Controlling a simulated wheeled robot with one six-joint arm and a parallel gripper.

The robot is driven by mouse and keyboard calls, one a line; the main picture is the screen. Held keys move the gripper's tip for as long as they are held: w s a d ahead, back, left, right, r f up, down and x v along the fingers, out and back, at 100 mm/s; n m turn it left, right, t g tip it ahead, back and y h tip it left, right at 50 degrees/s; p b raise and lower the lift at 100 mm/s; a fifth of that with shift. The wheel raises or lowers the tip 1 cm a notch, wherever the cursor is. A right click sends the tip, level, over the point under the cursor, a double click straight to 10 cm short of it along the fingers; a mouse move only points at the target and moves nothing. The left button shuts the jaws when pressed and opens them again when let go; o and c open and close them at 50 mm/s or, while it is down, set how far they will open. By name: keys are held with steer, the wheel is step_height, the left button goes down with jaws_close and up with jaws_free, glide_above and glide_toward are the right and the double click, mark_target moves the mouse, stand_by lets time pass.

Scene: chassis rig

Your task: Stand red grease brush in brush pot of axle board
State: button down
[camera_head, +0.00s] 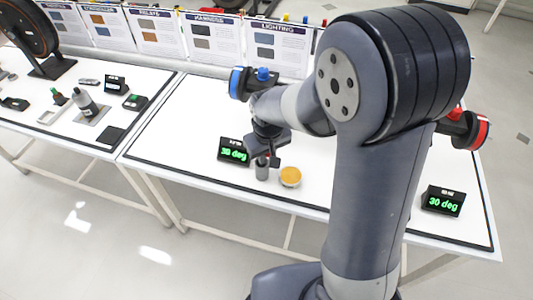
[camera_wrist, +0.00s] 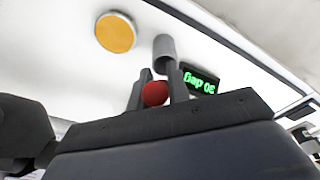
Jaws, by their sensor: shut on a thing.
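My gripper (camera_wrist: 158,88) is shut on the red grease brush (camera_wrist: 155,93), which shows in the wrist view only as a rounded red end between the two fingers. The rest of the brush is hidden. A grey cylinder, which looks like the brush pot (camera_wrist: 165,46), stands just beyond the fingers in the wrist view. In the head view the pot (camera_head: 262,173) is on the white tabletop, directly below my gripper (camera_head: 267,158). I cannot tell whether any of the brush is inside the pot.
A round tin with an orange-yellow top (camera_head: 290,177) stands right of the pot. A dark "30 deg" display (camera_head: 234,151) is close on the left, another (camera_head: 443,201) far right. Information panels (camera_head: 210,38) line the back. The left table (camera_head: 62,140) holds several small parts.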

steer(key=c, duration=1.3)
jaws_free()
steer(key=shift+c, duration=0.2)
steer(key=shift+r, duration=0.1)
steer(key=shift+r+p, duration=0.3)
steer(key=shift+p, duration=0.2)
steer(key=r, duration=0.4)
steer(key=s+r, duration=0.1)
steer(key=r, duration=0.7)
steer(key=shift+s+d+r, duration=0.1)
steer(key=shift+s+d, duration=0.05)
steer(key=shift+s, duration=0.25)
